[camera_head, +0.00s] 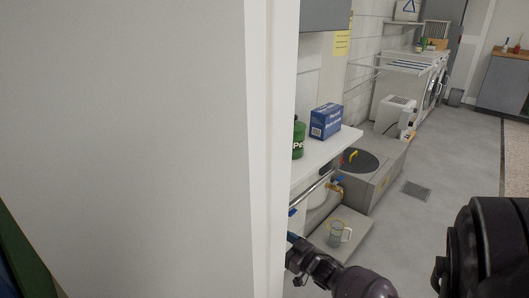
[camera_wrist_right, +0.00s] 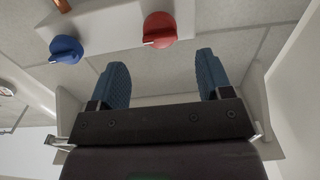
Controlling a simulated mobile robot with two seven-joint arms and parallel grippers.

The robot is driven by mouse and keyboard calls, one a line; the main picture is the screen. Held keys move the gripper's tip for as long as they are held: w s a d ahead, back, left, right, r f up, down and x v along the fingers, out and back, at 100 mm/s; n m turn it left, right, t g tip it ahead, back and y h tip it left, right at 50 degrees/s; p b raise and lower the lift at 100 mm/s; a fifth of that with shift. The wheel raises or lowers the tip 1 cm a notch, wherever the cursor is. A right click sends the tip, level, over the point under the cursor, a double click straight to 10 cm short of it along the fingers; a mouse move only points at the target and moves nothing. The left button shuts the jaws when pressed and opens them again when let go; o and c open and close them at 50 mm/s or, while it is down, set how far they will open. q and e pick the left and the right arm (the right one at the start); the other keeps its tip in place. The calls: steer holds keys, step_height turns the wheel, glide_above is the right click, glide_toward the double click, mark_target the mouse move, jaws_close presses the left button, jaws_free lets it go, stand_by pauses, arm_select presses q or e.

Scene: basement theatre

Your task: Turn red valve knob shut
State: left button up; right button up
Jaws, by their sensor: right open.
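The red valve knob (camera_wrist_right: 160,29) shows in the right wrist view, on a pale panel near the top. It lies just beyond the space between my right gripper's (camera_wrist_right: 161,70) two blue fingertips. The fingers are spread apart, with nothing between them and clear of the knob. The red knob is hidden in the head view. There, my right arm reaches in from the lower right, and its gripper is mostly hidden behind the white wall edge. My left gripper is in neither view.
A blue knob (camera_wrist_right: 66,49) sits left of the red one. A large white wall (camera_head: 130,140) blocks the left of the head view. A shelf (camera_head: 318,162) holds a blue box (camera_head: 326,122) and a green can (camera_head: 298,140). A clear jug (camera_head: 337,234) stands below. Floor is open to the right.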

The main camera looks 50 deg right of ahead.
steer(key=shift+w+d+f+b, duration=0.1)
steer(key=shift+w+b, duration=0.15)
steer(key=shift+w, duration=0.9)
steer(key=shift+w+d+r+b, duration=0.15)
steer(key=shift+w+b, duration=0.1)
steer(key=shift+w, duration=0.9)
steer(key=shift+w+d+f+b, duration=0.15)
steer(key=shift+w+b, duration=0.1)
steer(key=shift+w, duration=0.9)
steer(key=c, duration=0.9)
